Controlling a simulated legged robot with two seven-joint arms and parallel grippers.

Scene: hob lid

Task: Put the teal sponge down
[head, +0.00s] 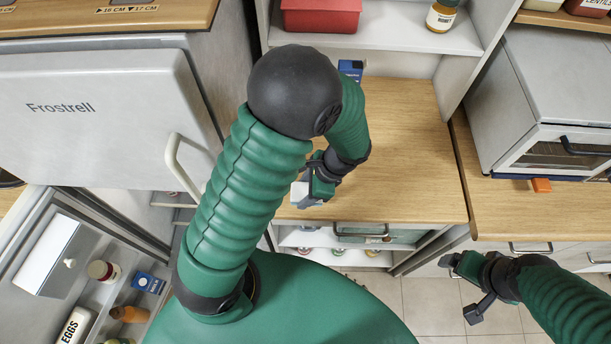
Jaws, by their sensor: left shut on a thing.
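My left gripper (309,188) is above the front left part of the wooden counter (415,150). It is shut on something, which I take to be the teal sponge. My own wrist and fingers hide most of what it holds, so its shape and teal colour cannot be made out clearly. I cannot tell how far above the counter it is. My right gripper (465,287) is open and empty, low at the right, over the tiled floor in front of the counter.
A small blue box (351,69) stands at the back of the counter. An open fridge (70,250) is at the left. The counter's middle and right are clear.

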